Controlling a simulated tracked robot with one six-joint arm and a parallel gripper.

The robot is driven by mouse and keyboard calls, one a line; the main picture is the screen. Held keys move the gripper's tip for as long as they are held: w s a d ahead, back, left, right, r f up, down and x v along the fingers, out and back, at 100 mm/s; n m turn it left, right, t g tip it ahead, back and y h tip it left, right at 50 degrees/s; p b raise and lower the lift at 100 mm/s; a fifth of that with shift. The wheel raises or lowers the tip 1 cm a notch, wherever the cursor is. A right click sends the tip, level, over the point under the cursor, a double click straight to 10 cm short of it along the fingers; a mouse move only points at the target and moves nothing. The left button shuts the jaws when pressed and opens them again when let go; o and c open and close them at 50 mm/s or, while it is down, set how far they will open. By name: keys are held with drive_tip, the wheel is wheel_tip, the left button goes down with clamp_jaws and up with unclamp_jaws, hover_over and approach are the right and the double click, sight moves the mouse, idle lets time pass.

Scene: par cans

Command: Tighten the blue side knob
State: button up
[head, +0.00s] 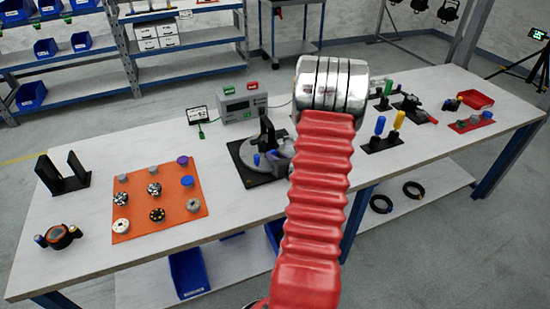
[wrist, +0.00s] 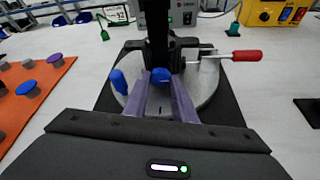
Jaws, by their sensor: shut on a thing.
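A black yoke-like fixture stands on a round grey plate (wrist: 207,88) over a black base (wrist: 232,108). In the wrist view my gripper (wrist: 166,82) reaches in from below, its two purple-grey fingers closed on a round blue knob (wrist: 160,76) at the front of the fixture. A second, longer blue knob (wrist: 118,81) stands to the left, apart from the fingers. In the head view the fixture (head: 265,135) is at mid-table, and my red-sleeved arm hides its right part and most of the gripper.
A red-handled screwdriver (wrist: 246,56) extends right of the fixture. An orange mat (head: 160,228) with several knobs and round parts lies left. A grey meter box (head: 243,103) stands behind. Blue and yellow handles (head: 380,126) stand right. Bare tabletop separates the mat and fixture.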

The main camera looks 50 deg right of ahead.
drive_tip(key=shift+m+y, duration=0.3)
drive_tip(key=shift+m, duration=0.2)
drive_tip(key=o, duration=1.1)
drive_tip(key=shift+s, duration=0.15)
drive_tip(key=v, duration=1.3)
drive_tip(key=shift+s+a, duration=0.1)
drive_tip(key=shift+s, duration=0.2)
